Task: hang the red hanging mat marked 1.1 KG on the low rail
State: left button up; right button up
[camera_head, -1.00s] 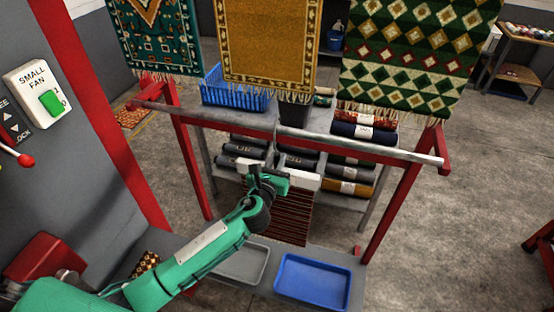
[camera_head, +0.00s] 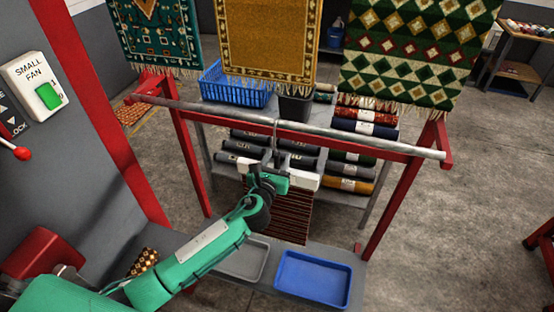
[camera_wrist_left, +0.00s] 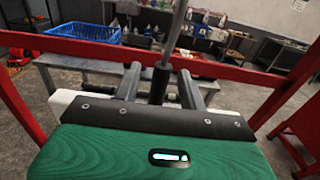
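The low rail (camera_head: 360,142) is a grey bar on a red frame, running across the middle of the head view. A dark red-brown striped mat (camera_head: 291,222) hangs below it, partly hidden by my left gripper. A thin grey rod (camera_head: 276,128) rises to the rail; its dark grip (camera_wrist_left: 161,86) stands between the fingers in the left wrist view. My left gripper (camera_head: 277,160) has its fingers apart around this grip, with narrow gaps showing on both sides. The rod's top meets the rail in the head view. The 1.1 KG marking is not readable. My right gripper is not in view.
Three patterned rugs hang behind the rail, the gold one (camera_head: 268,45) in the middle. A rack of rolled mats (camera_head: 352,170) and a blue basket (camera_head: 235,88) stand behind. Grey (camera_head: 246,278) and blue (camera_head: 313,280) trays lie below. A red post (camera_head: 105,110) and switch panel stand at left.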

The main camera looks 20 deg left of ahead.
pick_arm(q)
jog(key=shift+f, duration=0.15)
jog(key=shift+s+f, duration=0.1)
jog(key=shift+s, duration=0.45)
jog(key=s+b, duration=0.3)
jog(key=s, duration=0.9)
jog(key=shift+s+a+r+b, duration=0.2)
jog(key=shift+s+a+b, duration=0.05)
jog(key=shift+s+b, duration=0.15)
